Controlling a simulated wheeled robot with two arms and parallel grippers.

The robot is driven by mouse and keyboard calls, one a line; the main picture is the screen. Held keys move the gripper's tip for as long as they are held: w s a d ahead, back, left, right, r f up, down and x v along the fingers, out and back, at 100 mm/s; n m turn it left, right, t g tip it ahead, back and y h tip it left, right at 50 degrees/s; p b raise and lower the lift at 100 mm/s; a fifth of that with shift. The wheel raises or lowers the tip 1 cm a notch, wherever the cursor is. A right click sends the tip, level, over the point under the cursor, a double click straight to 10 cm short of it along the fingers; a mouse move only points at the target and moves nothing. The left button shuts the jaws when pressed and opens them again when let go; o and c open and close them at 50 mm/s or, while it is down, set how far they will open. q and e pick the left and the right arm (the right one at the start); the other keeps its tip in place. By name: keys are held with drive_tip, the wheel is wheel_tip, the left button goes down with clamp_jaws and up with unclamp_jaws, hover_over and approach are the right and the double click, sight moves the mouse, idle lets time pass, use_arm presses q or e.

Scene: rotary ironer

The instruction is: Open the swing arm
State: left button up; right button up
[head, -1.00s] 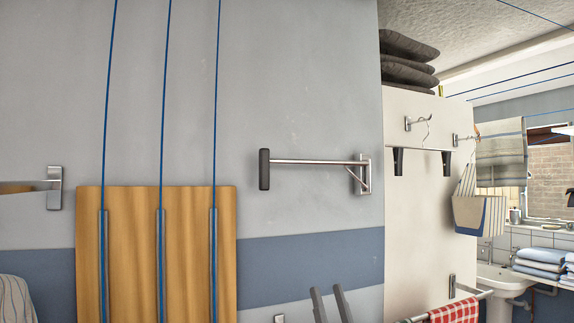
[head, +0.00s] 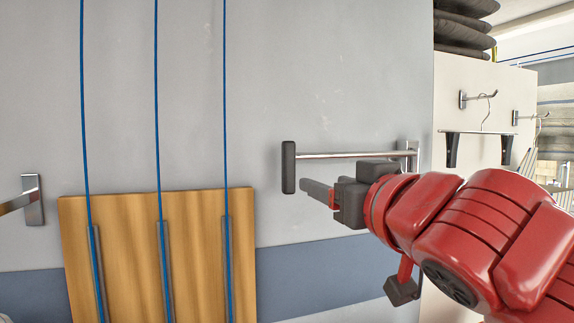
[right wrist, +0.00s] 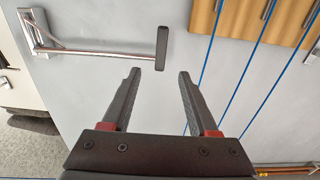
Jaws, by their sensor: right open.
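The swing arm is a thin metal bar (head: 340,155) standing out along the grey wall, with a black padded end (head: 289,167) on its left and a wall bracket (head: 411,150) on its right. The right wrist view shows its bar (right wrist: 100,54), black end (right wrist: 162,47) and bracket (right wrist: 30,30). My right gripper (head: 308,190) is just below the bar, near the black end. In the right wrist view the two fingers (right wrist: 159,76) are apart with nothing between them, and the black end lies just beyond the fingertips. My left gripper is out of view.
A wooden board (head: 160,270) hangs on blue cords left of the swing arm. Another metal bracket (head: 33,199) is at the far left. A cream cabinet side (head: 460,180) with hooks and a hanger stands at the right.

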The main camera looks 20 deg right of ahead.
drive_tip(key=p, duration=0.2)
approach(290, 170)
drive_tip(key=w, duration=0.2)
drive_tip(key=w+p, duration=0.5)
drive_tip(key=w, duration=0.2)
drive_tip(key=shift+w+a, duration=0.15)
drive_tip(key=shift+w, duration=0.2)
drive_tip(key=shift+w+f+p, duration=0.1)
drive_tip(key=shift+w+p, duration=0.2)
drive_tip(key=shift+w, duration=0.4)
drive_tip(key=shift+c, duration=0.3)
clamp_jaws()
